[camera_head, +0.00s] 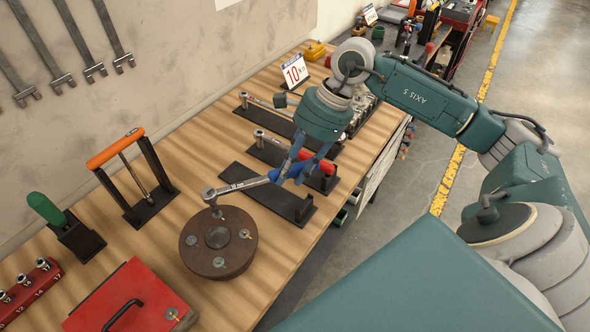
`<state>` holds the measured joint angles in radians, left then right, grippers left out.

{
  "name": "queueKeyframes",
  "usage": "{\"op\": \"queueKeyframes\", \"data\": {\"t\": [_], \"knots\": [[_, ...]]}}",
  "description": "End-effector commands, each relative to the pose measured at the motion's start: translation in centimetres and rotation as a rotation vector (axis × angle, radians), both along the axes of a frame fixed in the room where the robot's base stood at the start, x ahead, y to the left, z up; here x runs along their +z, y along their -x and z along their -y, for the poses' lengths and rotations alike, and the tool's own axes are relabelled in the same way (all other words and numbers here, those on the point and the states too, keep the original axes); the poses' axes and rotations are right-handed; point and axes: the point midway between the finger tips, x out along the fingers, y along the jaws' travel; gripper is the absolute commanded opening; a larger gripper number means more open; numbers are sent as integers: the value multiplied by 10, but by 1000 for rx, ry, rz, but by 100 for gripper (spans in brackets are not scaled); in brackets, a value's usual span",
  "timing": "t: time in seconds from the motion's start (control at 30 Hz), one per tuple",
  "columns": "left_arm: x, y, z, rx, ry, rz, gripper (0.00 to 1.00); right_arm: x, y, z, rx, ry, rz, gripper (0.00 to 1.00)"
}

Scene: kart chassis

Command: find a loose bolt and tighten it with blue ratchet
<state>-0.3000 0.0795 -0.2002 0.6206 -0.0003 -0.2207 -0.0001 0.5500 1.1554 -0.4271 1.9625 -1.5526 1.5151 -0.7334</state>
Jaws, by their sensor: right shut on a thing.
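A round brown metal disc (200,262) lies on the wooden bench, with several bolts on its top, among them a right bolt (245,234), a left bolt (191,240) and a front bolt (219,262). My right gripper (294,172) is shut on the blue handle of the blue ratchet (244,185). The ratchet's shaft points left, and its head (210,195) is over the back edge of the disc, near a bolt there. I cannot tell whether the socket touches that bolt, or which bolt is loose. My left gripper is not in view.
An empty-looking black holder (262,196) lies under the ratchet. A red-handled ratchet (316,162) sits on another holder behind. An orange-handled tool (115,148) and a 10 Nm sign (294,72) stand on the bench.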

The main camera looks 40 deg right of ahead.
Motion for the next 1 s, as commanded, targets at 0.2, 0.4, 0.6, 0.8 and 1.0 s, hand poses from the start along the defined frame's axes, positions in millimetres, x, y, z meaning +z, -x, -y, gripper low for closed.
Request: {"op": "queueKeyframes", "data": {"t": [0.2, 0.4, 0.6, 0.8, 1.0], "knots": [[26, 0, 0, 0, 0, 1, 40, 6, -36, 4, 181, -8, 3, 0], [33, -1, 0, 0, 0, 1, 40, 4, -65, 6, 349, -7, 3, 0], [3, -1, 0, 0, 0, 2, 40, -3, -94, 1, 511, -2, 7, 0], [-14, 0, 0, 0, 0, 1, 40, -2, -119, -6, 660, -2, 5, 0], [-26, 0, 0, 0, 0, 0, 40, -1, -139, -16, 787, -1, 4, 0]]}}
